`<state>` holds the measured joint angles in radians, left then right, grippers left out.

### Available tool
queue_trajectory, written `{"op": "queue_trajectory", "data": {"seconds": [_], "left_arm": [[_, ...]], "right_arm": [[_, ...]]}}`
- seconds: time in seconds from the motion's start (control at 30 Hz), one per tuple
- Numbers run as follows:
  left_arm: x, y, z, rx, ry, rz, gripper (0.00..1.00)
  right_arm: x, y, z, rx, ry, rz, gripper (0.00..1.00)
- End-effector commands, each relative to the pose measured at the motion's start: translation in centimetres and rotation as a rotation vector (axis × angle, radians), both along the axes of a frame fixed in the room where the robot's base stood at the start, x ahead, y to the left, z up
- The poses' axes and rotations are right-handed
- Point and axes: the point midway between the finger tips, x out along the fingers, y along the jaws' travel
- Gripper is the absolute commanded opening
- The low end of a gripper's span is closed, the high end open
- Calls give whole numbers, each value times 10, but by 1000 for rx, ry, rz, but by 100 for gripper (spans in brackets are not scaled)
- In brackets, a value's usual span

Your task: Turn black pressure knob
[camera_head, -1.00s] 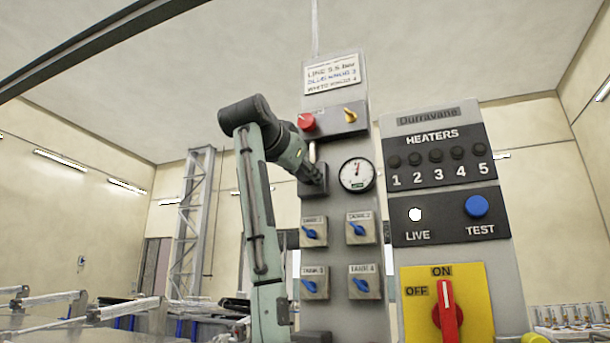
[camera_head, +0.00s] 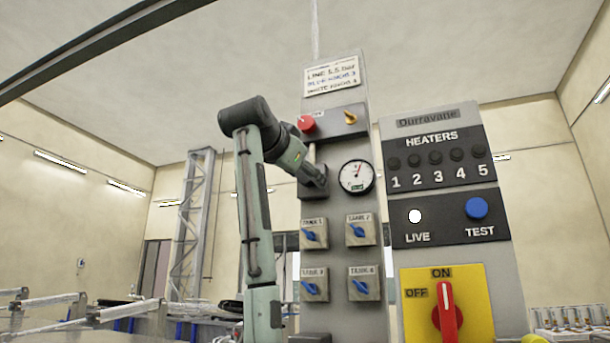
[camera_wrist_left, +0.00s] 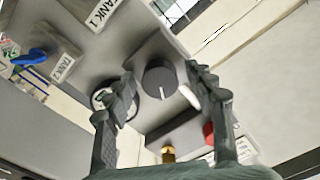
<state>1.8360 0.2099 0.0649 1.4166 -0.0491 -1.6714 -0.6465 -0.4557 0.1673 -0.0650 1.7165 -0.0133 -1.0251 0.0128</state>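The black pressure knob (camera_wrist_left: 158,79) shows in the left wrist view as a round dark knob with a white pointer line, on a grey panel box. My left gripper (camera_wrist_left: 160,75) is open, with one finger on each side of the knob and visible gaps between. In the head view my left gripper (camera_head: 318,180) is at the panel (camera_head: 340,270), left of the round gauge (camera_head: 356,176), and hides the knob. The gauge also shows partly behind a finger in the wrist view. My right gripper is not in view.
A red knob (camera_head: 306,124) and a brass-coloured part (camera_head: 350,118) sit above the gripper. Several blue tank valves (camera_head: 358,231) are below. A heater panel (camera_head: 437,160) and a red switch (camera_head: 446,310) on yellow stand to the right.

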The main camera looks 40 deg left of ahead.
Motion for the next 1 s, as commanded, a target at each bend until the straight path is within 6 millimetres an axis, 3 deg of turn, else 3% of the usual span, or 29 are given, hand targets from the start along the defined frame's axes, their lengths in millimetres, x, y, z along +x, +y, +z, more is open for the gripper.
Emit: {"op": "queue_trajectory", "data": {"seconds": [0.33, 0.8, 1.0], "left_arm": [[-11, -2, 1, 0, -3, 1, 54], [-99, -23, 1, 0, -3, 1, 54], [-115, -28, 0, 0, 0, 0, 54]], "right_arm": [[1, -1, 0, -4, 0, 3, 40], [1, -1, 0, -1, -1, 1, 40], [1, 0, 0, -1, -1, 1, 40]]}}
